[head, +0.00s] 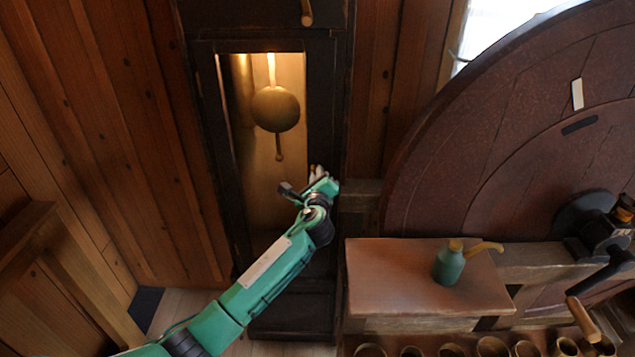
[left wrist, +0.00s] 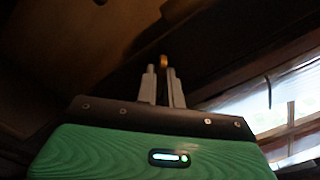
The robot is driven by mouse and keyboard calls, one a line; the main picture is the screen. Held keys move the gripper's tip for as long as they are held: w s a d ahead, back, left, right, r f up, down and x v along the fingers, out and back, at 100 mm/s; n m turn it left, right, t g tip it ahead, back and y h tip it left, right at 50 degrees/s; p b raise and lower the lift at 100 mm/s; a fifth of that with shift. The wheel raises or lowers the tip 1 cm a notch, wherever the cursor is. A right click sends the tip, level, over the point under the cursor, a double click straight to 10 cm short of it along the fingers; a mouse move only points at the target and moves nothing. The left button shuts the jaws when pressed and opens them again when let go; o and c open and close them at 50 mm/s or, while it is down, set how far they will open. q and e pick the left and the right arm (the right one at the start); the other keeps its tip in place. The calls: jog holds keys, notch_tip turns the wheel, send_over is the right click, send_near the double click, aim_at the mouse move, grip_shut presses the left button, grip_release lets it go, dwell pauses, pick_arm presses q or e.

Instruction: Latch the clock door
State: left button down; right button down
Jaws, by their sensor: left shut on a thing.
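The clock door (head: 321,115) is the dark frame around a lit opening in the tall clock case, where a brass pendulum (head: 276,109) hangs. It looks about flush with the case; a small gap cannot be ruled out. My left gripper (head: 317,172) is at the right stile of the door, at the lower half of the opening. In the left wrist view its fingers (left wrist: 162,85) are close together on a small brass-coloured piece, seemingly the latch knob (left wrist: 164,61). The fingers and hand hide most of this piece. My right gripper is not in view.
A brass peg (head: 307,13) sits higher on the clock case. To the right, a bench (head: 400,285) carries a green oil can (head: 449,264), beside a large dark wheel (head: 510,120) with a crank handle (head: 582,318). Several cups line the front edge. Plank wall is at left.

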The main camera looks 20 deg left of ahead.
pick_arm(q)
jog(key=n+b, duration=0.5)
jog(key=n, duration=0.3)
jog(key=shift+f+n, duration=0.15)
jog(key=shift+n, duration=0.25)
jog(key=shift+b, duration=0.3)
jog(key=c, duration=1.5)
grip_release()
jog(key=shift+c, duration=0.2)
jog(key=shift+s, duration=0.15)
